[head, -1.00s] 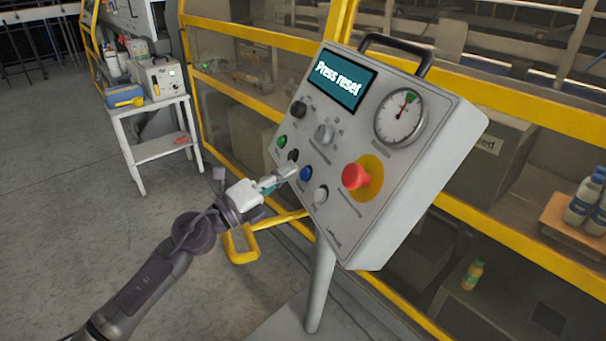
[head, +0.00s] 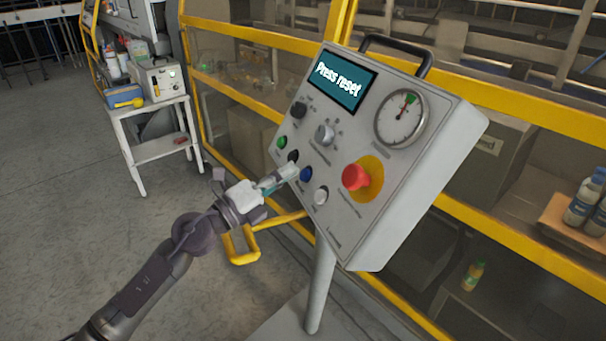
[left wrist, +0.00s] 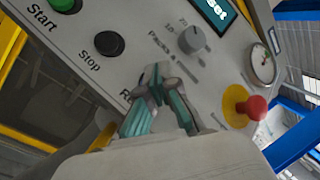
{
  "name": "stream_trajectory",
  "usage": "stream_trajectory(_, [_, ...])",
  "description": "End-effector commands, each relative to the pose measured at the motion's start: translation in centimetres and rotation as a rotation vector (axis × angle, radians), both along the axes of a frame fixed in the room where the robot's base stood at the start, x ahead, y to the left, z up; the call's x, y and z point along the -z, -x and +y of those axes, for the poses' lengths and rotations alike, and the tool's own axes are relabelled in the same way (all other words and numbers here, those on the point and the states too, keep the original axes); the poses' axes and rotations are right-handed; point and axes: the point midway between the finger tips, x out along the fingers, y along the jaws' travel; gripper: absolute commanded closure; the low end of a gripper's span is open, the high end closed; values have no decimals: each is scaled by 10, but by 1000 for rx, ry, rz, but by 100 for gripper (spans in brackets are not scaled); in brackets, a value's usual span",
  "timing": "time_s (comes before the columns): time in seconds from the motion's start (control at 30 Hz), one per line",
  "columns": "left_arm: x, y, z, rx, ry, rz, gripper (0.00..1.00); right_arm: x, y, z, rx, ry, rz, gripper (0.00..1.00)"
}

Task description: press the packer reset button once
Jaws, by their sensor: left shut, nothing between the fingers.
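The control panel (head: 415,185) stands tilted on a post, and its screen (head: 341,81) reads "Press reset". The blue button (head: 306,174) sits between the black button (head: 293,156) and a white button (head: 320,195). My left gripper (head: 292,171) is shut and empty, its fingertips just left of the blue button in the head view; I cannot tell if they touch the panel. In the left wrist view, the gripper (left wrist: 156,78) covers the blue button and most of a label starting with "R". The black Stop button (left wrist: 109,45) shows there. My right gripper is not in view.
A green Start button (head: 281,142), a grey knob (head: 325,134), a red emergency button (head: 356,176) and a gauge (head: 400,118) are also on the panel. A yellow-framed guard (head: 520,121) stands behind. A small white table (head: 150,105) is at the left.

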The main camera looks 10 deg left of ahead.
Motion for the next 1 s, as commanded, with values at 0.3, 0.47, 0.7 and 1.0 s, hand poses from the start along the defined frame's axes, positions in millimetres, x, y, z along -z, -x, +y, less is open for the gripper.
stream_trajectory(0.3, [0, 0, 0, 0, 0, 0, 100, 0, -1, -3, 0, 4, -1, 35])
stream_trajectory(0.47, [2, -2, -3, 0, 1, 1, 100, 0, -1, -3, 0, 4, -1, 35])
stream_trajectory(0.7, [4, -4, -6, 0, 0, 0, 100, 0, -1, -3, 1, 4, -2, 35])
stream_trajectory(1.0, [4, -4, -6, 0, 0, 0, 100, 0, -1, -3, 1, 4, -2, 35])
